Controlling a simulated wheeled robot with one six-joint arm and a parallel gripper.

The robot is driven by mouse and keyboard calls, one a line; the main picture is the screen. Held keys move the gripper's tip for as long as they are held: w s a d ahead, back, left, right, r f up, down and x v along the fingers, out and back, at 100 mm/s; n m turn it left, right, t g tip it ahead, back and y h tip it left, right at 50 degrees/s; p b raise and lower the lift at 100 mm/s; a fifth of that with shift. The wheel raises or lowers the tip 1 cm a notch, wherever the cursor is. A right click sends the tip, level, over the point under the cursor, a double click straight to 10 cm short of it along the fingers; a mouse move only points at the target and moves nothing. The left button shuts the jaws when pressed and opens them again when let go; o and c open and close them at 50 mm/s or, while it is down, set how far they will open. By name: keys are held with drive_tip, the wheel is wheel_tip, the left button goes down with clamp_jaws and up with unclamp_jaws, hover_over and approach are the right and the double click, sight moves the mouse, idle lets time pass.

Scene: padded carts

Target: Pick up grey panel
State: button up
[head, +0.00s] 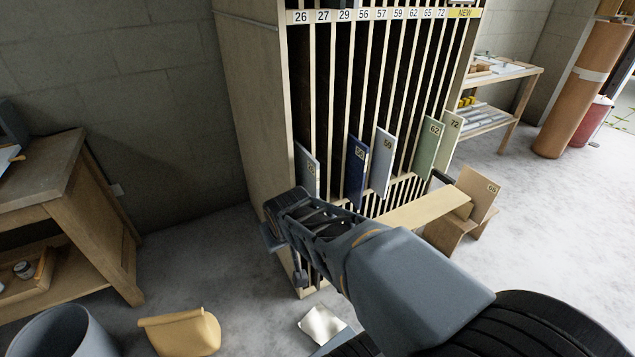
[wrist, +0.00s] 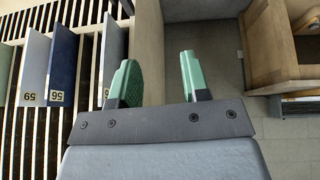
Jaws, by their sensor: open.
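A pale grey panel (head: 306,173) stands upright in a left slot of the rack, its label too small to read. It also shows in the wrist view (wrist: 112,48), left of and partly behind my left finger. Another light grey panel, marked 59 (head: 381,163), stands farther right in the rack; it is at the far left of the wrist view (wrist: 36,65). A dark blue panel marked 56 (head: 356,172) stands between the two. My gripper (wrist: 157,78) is open with nothing between its green fingers. In the head view its fingertips are hard to make out.
The slotted rack (head: 255,100) has a numbered strip on top. A workbench (head: 60,165), bucket (head: 60,335) and yellow item (head: 180,333) are at left.

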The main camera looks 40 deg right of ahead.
drive_tip(key=w+d+f+m+t+h+b, duration=0.1)
drive_tip(key=w+d+f+t+h+b, duration=0.1)
drive_tip(key=w+d+f+t+b, duration=0.3)
drive_tip(key=w+d+f+h+b, duration=0.1)
drive_tip(key=w+d+f+b, duration=0.1)
drive_tip(key=d, duration=0.6)
drive_tip(key=t+b, duration=0.3)
drive_tip(key=b, duration=0.1)
approach(313, 191)
wheel_tip(313, 191, down, 2)
drive_tip(key=s+a, duration=0.1)
drive_tip(key=s, duration=0.1)
drive_tip(key=d+f+t+y+b, duration=0.2)
drive_tip(key=d+f+t+b, duration=0.1)
drive_tip(key=t+b, duration=0.1)
drive_tip(key=shift+n, duration=0.4)
drive_tip(key=w+b, duration=0.1)
drive_tip(key=w, duration=0.3)
drive_tip(key=w+d+b, duration=0.1)
drive_tip(key=w, duration=0.3)
drive_tip(key=w+b, duration=0.1)
drive_tip(key=w, duration=0.3)
drive_tip(key=shift+w+d+r, duration=0.1)
drive_tip(key=shift+w+d, duration=0.15)
drive_tip(key=shift+d, duration=0.15)
clamp_jaws()
drive_tip(key=shift+r, duration=0.1)
